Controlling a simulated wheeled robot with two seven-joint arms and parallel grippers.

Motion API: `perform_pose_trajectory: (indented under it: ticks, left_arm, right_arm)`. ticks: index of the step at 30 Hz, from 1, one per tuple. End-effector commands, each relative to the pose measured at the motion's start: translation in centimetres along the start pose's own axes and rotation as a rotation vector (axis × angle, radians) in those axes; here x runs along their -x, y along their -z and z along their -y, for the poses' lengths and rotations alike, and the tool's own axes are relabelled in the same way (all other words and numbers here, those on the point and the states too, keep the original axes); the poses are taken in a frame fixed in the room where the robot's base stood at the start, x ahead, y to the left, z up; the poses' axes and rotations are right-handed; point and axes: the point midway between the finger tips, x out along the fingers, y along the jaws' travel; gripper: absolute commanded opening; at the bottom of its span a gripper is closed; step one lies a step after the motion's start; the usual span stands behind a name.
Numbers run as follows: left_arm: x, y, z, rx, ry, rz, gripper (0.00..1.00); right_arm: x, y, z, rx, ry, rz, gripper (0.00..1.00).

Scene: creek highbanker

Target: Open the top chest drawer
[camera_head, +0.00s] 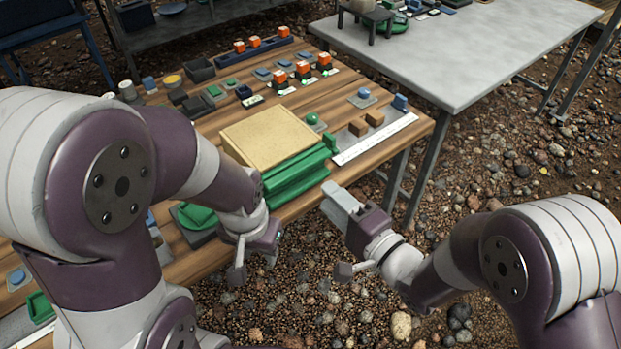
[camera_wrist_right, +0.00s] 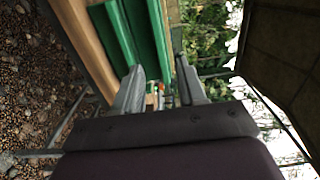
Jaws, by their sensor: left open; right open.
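The chest (camera_head: 268,135) stands on the wooden table with a tan top and green drawer fronts (camera_head: 298,178). The green fronts face my arms, and their left end is partly hidden by my left arm. I cannot tell the top drawer's handle apart from its front. My right gripper (camera_head: 340,203) is open and empty, just off the right front corner of the chest. In the right wrist view the green fronts (camera_wrist_right: 148,38) lie beyond the open fingers (camera_wrist_right: 160,90). My left gripper (camera_head: 258,254) is open, low in front of the table edge, apart from the chest.
The wooden table (camera_head: 225,122) holds several small blocks and trays behind the chest. A white ruler-like strip (camera_head: 375,138) and brown blocks (camera_head: 375,117) lie right of it. A grey table (camera_head: 470,50) stands at the back right. Open gravel (camera_head: 480,160) lies in front.

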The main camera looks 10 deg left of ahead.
Motion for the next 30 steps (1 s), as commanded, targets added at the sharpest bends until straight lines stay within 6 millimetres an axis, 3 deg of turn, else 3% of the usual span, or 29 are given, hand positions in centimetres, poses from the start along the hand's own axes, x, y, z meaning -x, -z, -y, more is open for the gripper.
perform_pose_trajectory:
  ticks: [3, 9, 15, 22, 23, 26, 30]
  left_arm:
    - [-0.8, -0.1, 0.0, 0.000, 0.000, 0.000, 0.40]
    - [-1.3, -0.2, 0.0, 0.000, 0.000, 0.000, 0.40]
    - [-1.4, -0.2, 0.0, 0.000, 0.000, 0.000, 0.40]
    - [-1.4, -0.2, 0.0, 0.000, 0.000, 0.000, 0.40]
    - [-1.4, -0.2, 0.0, 0.000, 0.000, 0.000, 0.40]
    - [-1.4, -0.2, 0.0, 0.000, 0.000, 0.000, 0.40]
    - [-1.4, -0.2, 0.0, 0.000, 0.000, 0.000, 0.40]
  right_arm:
    - [-3.0, -0.1, -0.3, 0.002, 0.002, 0.003, 0.40]
    - [-6.6, 0.0, -0.2, 0.002, 0.000, -0.001, 0.40]
    - [-7.9, 0.0, -0.1, 0.002, -0.002, -0.002, 0.40]
    - [-7.9, 0.1, -0.1, 0.002, -0.002, -0.002, 0.40]
    - [-7.9, 0.1, -0.1, 0.002, -0.002, -0.002, 0.34]
    - [-7.9, 0.1, -0.1, 0.002, -0.002, -0.002, 0.01]
    - [-7.9, 0.1, -0.1, 0.002, -0.002, -0.002, 0.00]
